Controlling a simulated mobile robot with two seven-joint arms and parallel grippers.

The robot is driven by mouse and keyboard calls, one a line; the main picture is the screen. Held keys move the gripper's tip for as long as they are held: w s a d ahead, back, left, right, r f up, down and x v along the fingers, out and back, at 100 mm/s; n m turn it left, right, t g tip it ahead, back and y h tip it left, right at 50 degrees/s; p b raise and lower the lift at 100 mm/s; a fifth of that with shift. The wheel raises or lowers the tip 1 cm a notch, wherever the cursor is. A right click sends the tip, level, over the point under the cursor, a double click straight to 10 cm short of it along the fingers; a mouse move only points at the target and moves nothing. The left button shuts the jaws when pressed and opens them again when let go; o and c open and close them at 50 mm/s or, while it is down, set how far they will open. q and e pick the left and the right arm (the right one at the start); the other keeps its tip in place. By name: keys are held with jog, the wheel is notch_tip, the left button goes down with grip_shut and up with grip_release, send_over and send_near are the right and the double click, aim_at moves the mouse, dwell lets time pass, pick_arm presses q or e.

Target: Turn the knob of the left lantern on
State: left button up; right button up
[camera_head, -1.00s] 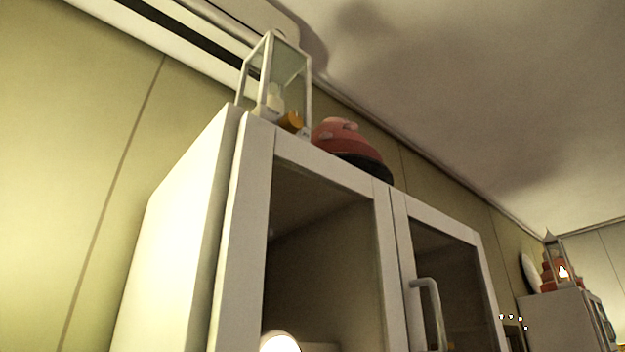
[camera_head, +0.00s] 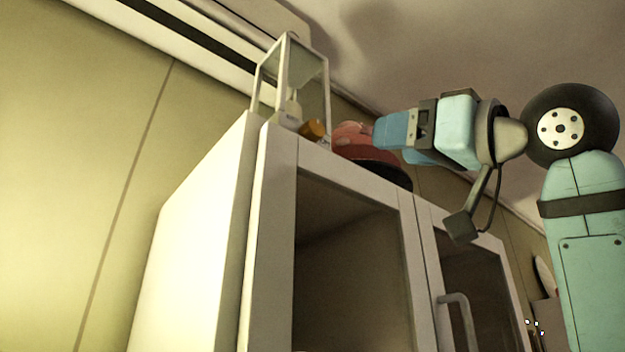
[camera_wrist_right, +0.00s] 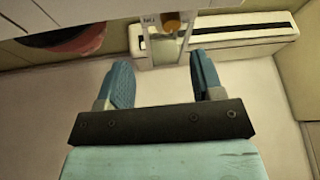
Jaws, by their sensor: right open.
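The left lantern (camera_head: 279,84), a pale frame with clear panes, stands on top of the white cabinet at its left end. Its orange-brown knob (camera_head: 313,129) faces the front right, low on the lantern. No glow shows inside it. My right gripper (camera_head: 380,131) is to the right of the lantern, above the cabinet's top edge, apart from the knob. In the right wrist view, the two blue fingers (camera_wrist_right: 163,75) are spread and empty. The lantern's knob (camera_wrist_right: 172,22) shows beyond the fingertips, near the middle. My left gripper is out of view.
A red rounded cake on a dark stand (camera_head: 362,148) sits right of the lantern, partly hidden by my right gripper. The white cabinet (camera_head: 190,245) has glass doors and a handle (camera_head: 458,312). A white wall unit (camera_head: 190,27) runs behind the lantern.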

notch_tip(320, 180, up, 2)
jog(key=s+r, duration=0.1)
jog(key=s, duration=0.2)
jog(key=p, duration=0.6)
send_near(318, 126)
jog(key=x, duration=0.7)
jog(key=shift+w+a+r, duration=0.2)
jog(key=shift+w+a, duration=0.05)
jog(key=shift+w+a+r, duration=0.1)
jog(key=shift+w+a, duration=0.1)
jog(key=shift+a, duration=0.1)
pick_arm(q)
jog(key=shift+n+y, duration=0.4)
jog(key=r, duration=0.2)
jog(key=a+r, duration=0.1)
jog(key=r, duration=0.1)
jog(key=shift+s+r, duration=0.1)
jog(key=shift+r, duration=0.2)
